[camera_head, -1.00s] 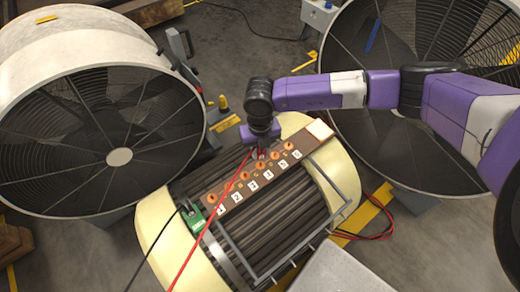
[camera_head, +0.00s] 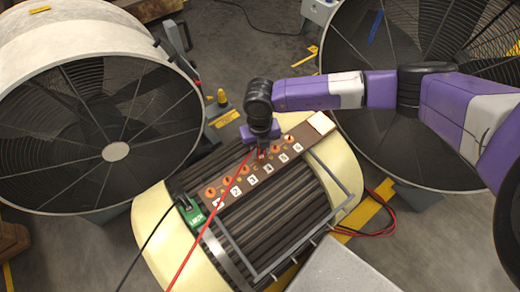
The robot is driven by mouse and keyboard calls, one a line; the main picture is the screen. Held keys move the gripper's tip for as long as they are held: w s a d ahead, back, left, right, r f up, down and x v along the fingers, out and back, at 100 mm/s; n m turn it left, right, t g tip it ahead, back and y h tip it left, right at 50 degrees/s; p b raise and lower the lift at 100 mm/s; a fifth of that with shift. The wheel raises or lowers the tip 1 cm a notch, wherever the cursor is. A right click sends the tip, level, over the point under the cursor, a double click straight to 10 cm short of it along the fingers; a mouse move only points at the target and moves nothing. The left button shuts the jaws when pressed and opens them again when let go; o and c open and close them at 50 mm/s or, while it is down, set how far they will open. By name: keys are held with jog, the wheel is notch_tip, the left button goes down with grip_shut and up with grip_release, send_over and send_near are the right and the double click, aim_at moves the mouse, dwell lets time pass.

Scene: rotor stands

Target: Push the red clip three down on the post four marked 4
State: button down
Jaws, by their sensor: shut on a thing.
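The red clip (camera_head: 262,152) is held in my gripper (camera_head: 262,147), which points down over the terminal strip. A red cable runs from the clip toward the lower left. The brown strip (camera_head: 310,136) carries a row of orange round posts with white number labels 1 to 6. The label 4 (camera_head: 268,169) lies just below the clip in the picture. The post for 4 is mostly hidden behind the clip and gripper. The clip is at or just above that post; I cannot tell whether it is seated.
The strip lies on a ribbed, cream-ended motor (camera_head: 155,224). A green clip (camera_head: 194,214) with a black cable sits at its left. A grey tube frame (camera_head: 345,185) crosses its right side. Large fans stand left (camera_head: 116,152) and right. Red cables lie on the floor at right.

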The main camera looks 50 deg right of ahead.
jog(key=shift+f, duration=0.5)
dwell(0.3)
jog(key=c, duration=1.1)
grip_release()
jog(key=shift+r+b, duration=0.35)
jog(key=shift+r, duration=3.55)
